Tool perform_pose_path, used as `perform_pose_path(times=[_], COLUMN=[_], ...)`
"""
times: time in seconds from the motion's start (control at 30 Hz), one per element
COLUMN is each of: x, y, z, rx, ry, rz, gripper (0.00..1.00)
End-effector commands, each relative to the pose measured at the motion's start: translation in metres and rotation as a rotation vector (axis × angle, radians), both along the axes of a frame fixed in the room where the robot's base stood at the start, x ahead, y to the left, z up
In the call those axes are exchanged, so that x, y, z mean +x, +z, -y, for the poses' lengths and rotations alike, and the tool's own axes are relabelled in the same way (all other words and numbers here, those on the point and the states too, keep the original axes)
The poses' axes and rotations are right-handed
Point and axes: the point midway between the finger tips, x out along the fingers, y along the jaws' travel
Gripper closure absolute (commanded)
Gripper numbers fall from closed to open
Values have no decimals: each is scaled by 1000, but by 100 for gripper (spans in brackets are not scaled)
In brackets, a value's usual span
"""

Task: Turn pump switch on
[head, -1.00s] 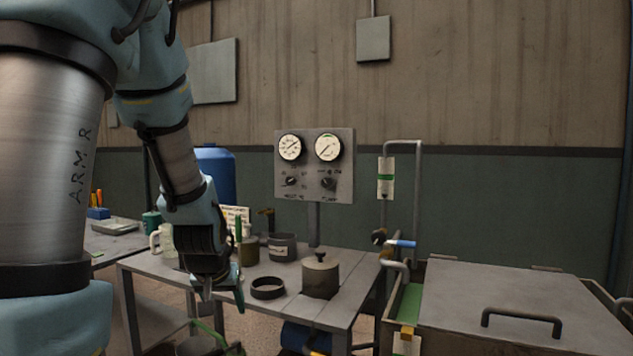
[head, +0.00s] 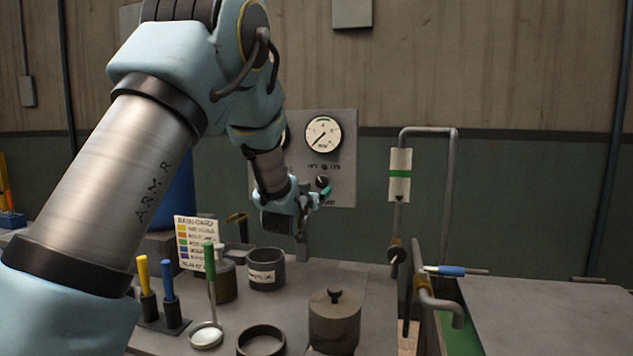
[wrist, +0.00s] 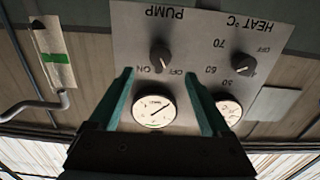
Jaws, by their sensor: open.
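The pump switch (head: 322,182) is a dark rotary knob on the grey control panel (head: 345,165), below the right gauge. My gripper (head: 319,195) is open and empty, close in front of the panel. In the wrist view its teal fingers (wrist: 158,82) stand apart, one to each side of the knob's line. I cannot see any contact with the knob.
The heat knob (wrist: 243,65) sits beside the pump knob, and two gauges (wrist: 155,112) are on the same panel. Below is a table with a lidded pot (head: 334,322), a grey cup (head: 267,270) and coloured-handled tools (head: 167,290). A pipe (head: 452,180) rises to the right.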

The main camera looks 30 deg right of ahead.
Motion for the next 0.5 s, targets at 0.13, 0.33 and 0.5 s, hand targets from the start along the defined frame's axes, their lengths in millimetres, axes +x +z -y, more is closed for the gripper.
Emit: perform_pose_path(times=[0.13,0.33,0.5], x=[21,47,63], y=[3,3,2], z=[19,43,57], rx=[2,3,2], ry=[0,1,2], rz=[1,-2,-1], gripper=[18,18,18])
